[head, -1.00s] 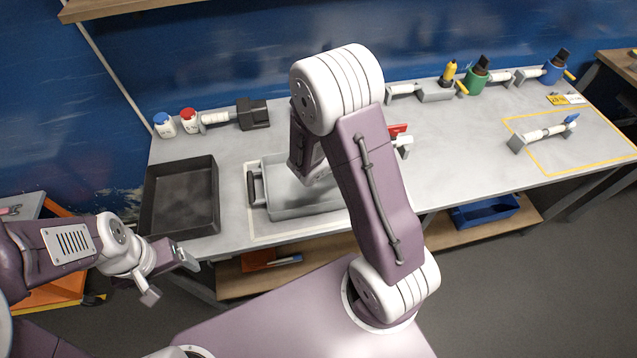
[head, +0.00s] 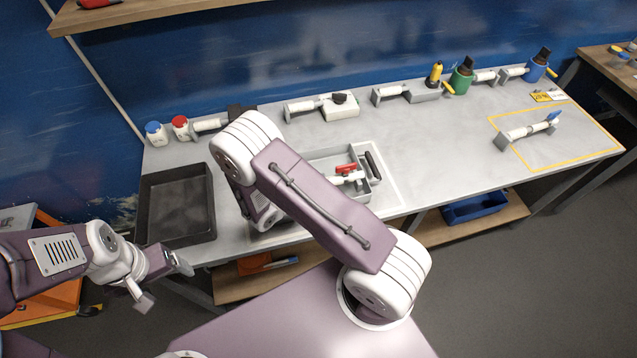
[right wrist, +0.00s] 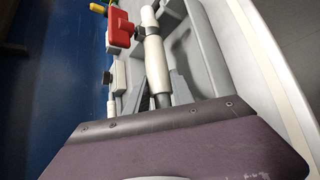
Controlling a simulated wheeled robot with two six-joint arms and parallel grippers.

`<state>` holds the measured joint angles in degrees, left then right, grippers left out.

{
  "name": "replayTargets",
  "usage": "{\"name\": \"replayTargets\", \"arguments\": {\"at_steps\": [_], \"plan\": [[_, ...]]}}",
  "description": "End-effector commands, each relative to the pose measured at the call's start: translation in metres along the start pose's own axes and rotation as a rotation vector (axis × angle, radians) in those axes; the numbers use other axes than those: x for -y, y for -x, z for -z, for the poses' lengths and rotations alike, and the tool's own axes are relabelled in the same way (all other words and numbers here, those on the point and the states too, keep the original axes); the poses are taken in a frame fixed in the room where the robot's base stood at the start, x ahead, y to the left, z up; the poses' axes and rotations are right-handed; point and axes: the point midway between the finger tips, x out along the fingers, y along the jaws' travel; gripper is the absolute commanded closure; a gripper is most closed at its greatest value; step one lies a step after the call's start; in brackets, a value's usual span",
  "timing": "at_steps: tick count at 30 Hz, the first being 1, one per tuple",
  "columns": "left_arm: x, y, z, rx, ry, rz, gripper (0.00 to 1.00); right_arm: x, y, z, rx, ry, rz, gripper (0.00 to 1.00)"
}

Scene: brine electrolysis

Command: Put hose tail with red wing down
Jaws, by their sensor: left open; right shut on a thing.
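The hose tail with red wing is a white tube with a red lever. It shows in the head view (head: 348,177) over the right part of the grey tray (head: 376,190), and large in the right wrist view (right wrist: 155,62). My right gripper (right wrist: 160,88) is shut on its white tube; my own arm hides this gripper in the head view. I cannot tell whether the tube touches the tray floor. My left gripper (head: 163,284) is open and empty, off the table's front left.
A black tray (head: 177,205) is left of the grey tray. Along the back edge stand a blue-capped bottle (head: 155,132), a red-capped bottle (head: 181,128) and several white fittings. A blue-winged fitting (head: 530,131) lies in a yellow outline at right.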

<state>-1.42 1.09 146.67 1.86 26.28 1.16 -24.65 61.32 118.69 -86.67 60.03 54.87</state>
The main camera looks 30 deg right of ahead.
Motion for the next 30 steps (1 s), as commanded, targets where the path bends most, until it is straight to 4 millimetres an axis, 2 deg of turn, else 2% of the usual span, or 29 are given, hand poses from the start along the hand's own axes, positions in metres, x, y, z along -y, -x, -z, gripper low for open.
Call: {"name": "replayTargets", "arguments": {"at_steps": [19,20,22,30], "plan": [[0.0,-0.014,-0.002,0.0,0.0,0.0,0.2,0.008,-0.006,0.006,0.0,0.0,0.0,1.0],[0.0,-0.014,-0.002,0.0,0.0,0.0,0.2,0.008,-0.006,0.006,0.0,0.0,0.0,0.69],[0.0,-0.014,-0.002,0.0,0.0,0.0,0.2,0.008,-0.006,0.006,0.0,0.0,0.0,0.5],[0.0,-0.014,-0.002,0.0,0.0,0.0,0.2,0.008,-0.006,0.006,0.0,0.0,0.0,0.5]]}}
